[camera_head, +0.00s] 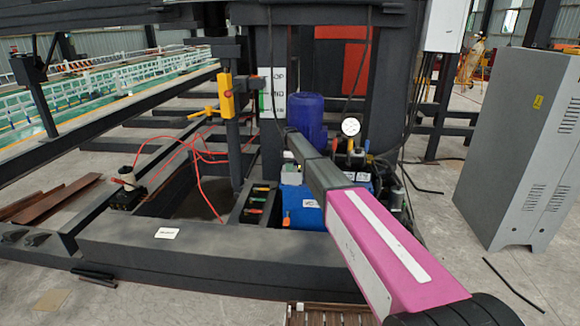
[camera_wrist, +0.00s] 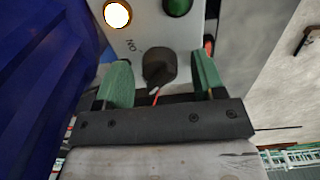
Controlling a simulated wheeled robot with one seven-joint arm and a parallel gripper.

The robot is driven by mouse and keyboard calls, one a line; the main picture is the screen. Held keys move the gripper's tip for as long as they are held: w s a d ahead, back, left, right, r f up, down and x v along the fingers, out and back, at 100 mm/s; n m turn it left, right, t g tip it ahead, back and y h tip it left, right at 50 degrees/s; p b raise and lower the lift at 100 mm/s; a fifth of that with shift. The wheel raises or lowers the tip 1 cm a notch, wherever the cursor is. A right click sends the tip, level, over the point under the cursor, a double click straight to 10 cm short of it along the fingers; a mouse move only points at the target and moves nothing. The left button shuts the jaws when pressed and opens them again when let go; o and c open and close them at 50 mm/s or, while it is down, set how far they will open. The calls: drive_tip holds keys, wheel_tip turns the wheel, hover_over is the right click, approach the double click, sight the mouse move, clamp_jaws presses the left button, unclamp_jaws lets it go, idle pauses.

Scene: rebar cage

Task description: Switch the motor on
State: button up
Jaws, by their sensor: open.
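In the wrist view, a black rotary knob (camera_wrist: 160,66) sits on a pale control panel (camera_wrist: 148,28), with an upside-down "ON" label beside it. My gripper (camera_wrist: 160,75) is open, with one green finger on each side of the knob. A gap shows between each finger and the knob, and the gripper holds nothing. I cannot tell which setting the knob points to. The blue motor (camera_head: 307,118) stands behind my arm in the head view, near a small pale box (camera_head: 292,173). My gripper is not clearly visible there.
A lit lamp (camera_wrist: 117,14) and a green button (camera_wrist: 177,6) are on the same panel, close to the fingers. A red part (camera_wrist: 209,46) is by the right finger. A pressure gauge (camera_head: 350,126) and a blue tank (camera_head: 308,208) are near my arm. A grey cabinet (camera_head: 515,150) stands right.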

drive_tip(key=c, duration=0.9)
drive_tip(key=shift+m, duration=0.3)
drive_tip(key=m, duration=0.8)
drive_tip(key=shift+m, duration=0.4)
drive_tip(key=m, duration=0.4)
drive_tip(key=shift+m, duration=2.2)
